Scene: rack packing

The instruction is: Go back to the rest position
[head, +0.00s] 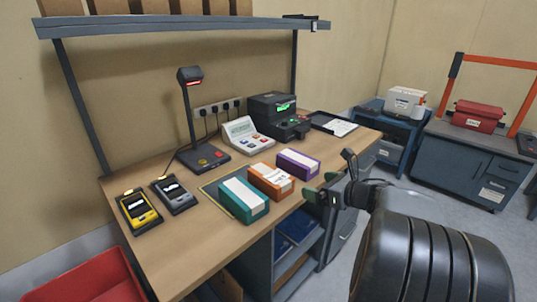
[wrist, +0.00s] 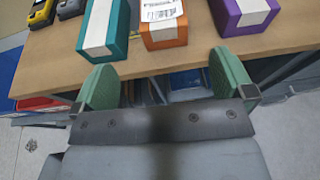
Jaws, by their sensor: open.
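My gripper (head: 321,187) is at the front edge of the wooden bench, to the right of the boxes in the head view. In the wrist view its two green fingers (wrist: 170,85) are wide apart with nothing between them. A teal box (head: 243,199), an orange box (head: 271,181) and a purple box (head: 298,163) stand in a row on the bench, each with a white band. In the wrist view the teal box (wrist: 104,30), orange box (wrist: 163,22) and purple box (wrist: 243,18) lie beyond the fingers, apart from them.
The bench (head: 180,225) also carries two handheld devices (head: 139,208), a scanner on a stand (head: 190,110), a label printer (head: 277,115) and a black tray (head: 333,124). A shelf (head: 180,22) spans above. A red bin (head: 95,280) stands at lower left. Open floor lies right of the bench.

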